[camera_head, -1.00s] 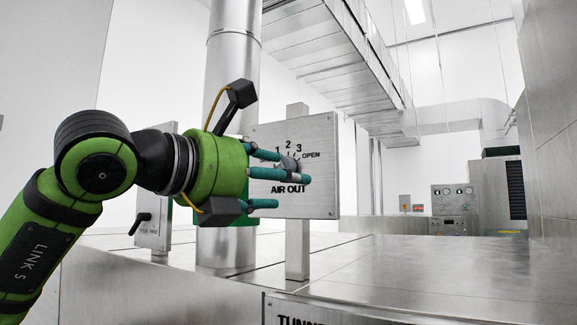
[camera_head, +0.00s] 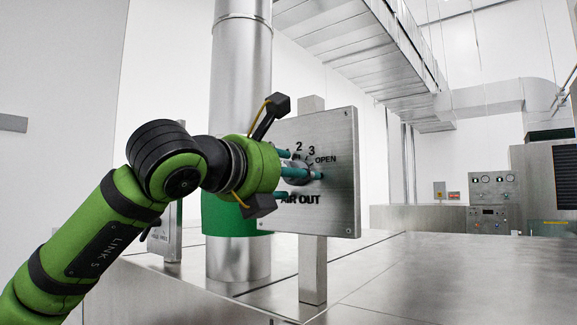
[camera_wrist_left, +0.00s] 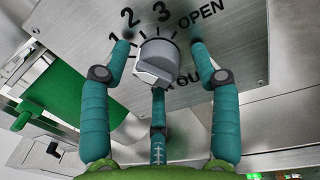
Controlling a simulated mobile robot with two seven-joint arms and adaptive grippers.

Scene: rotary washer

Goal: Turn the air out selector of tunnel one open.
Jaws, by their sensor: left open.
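The air out selector (camera_head: 300,171) is a grey knob on an upright metal panel (camera_head: 343,205) marked with numbers, OPEN and AIR OUT. In the left wrist view the knob (camera_wrist_left: 157,62) shows its dial marks, with 1, 2, 3 and OPEN around its upper side. My left gripper (camera_head: 300,172) is in front of the panel with its teal fingers reaching toward the knob. In the wrist view the fingers of the left gripper (camera_wrist_left: 160,65) are spread around the knob, one on each side and one below. I cannot tell whether they touch it. My right gripper is not in view.
A second panel with a black handle (camera_head: 165,236) stands to the left, partly behind my arm. A large metal duct (camera_head: 241,90) with a green band rises behind. A control cabinet (camera_head: 493,200) stands far right. The metal surface (camera_head: 430,275) at right is clear.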

